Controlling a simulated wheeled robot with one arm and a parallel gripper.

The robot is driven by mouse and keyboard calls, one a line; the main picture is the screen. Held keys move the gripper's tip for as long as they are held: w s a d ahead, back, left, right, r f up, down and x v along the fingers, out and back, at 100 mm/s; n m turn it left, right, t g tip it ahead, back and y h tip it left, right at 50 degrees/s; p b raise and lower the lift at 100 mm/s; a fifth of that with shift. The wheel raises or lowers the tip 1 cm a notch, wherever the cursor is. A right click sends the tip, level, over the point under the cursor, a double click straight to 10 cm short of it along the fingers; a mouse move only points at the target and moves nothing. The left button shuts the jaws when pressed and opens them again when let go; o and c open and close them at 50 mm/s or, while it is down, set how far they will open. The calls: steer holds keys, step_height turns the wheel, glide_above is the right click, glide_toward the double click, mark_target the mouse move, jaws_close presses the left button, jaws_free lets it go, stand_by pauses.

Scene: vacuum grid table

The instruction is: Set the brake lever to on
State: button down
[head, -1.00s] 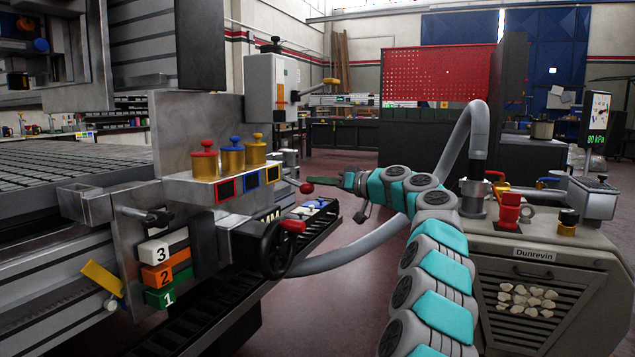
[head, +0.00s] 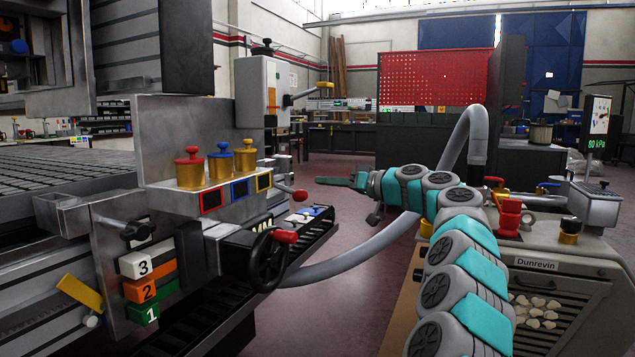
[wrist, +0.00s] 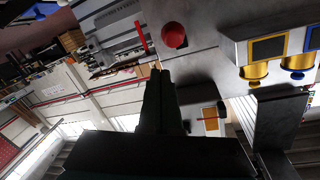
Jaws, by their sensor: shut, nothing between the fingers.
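No label reading brake is legible, so I cannot tell for sure which lever is the brake lever. A short lever with a red ball knob (head: 300,194) sticks out of the machine beside the shelf of coloured plungers. The red knob also shows in the wrist view (wrist: 175,35), above and right of my fingertips. A lever with a yellow grip (head: 323,85) is on the grey box behind. Another yellow handle (head: 80,292) sits low on the left. My gripper (head: 322,180) points left toward the machine, shut and empty, apart from the red knob. It also shows in the wrist view (wrist: 157,72).
A black handwheel (head: 268,260) with a red grip and numbered blocks (head: 148,290) are on the machine's front. Red, blue and yellow plungers (head: 221,162) stand on the shelf. A grey hose (head: 350,258) runs below my arm to the Dunrevin unit (head: 575,255) at right.

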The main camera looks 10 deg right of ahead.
steer(key=s+d+f, duration=0.2)
steer(key=s+d, duration=0.2)
stand_by(0.4)
